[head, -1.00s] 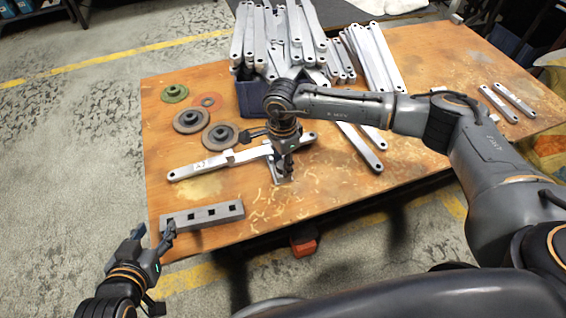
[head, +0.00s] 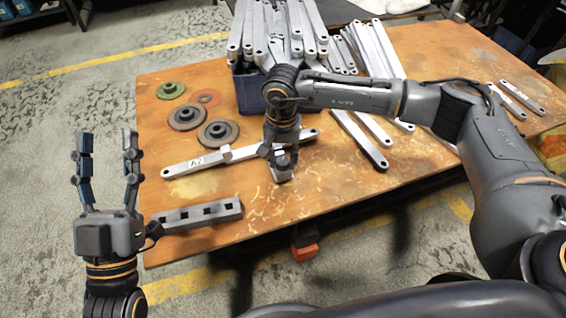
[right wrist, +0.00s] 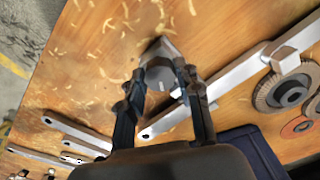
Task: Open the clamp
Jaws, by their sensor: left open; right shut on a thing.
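A small grey metal piece (head: 283,176), which looks like the clamp, stands on the wooden table near the right end of a labelled bar. My right gripper (head: 282,158) points down over it. In the right wrist view the fingers (right wrist: 160,82) are closed on the clamp's grey metal part (right wrist: 162,52); the arm hides its upper side in the head view. The long labelled bar (head: 200,162) lies beside it and also shows in the right wrist view (right wrist: 228,80). My left gripper (head: 106,142) is open and empty, fingers upward, left of the table.
A grey block with square holes (head: 198,214) lies at the front left edge. Several discs (head: 187,116) lie behind the bar. A blue bin (head: 247,92) full of metal bars stands at the back. Loose bars (head: 358,140) lie to the right. Wood shavings cover the middle.

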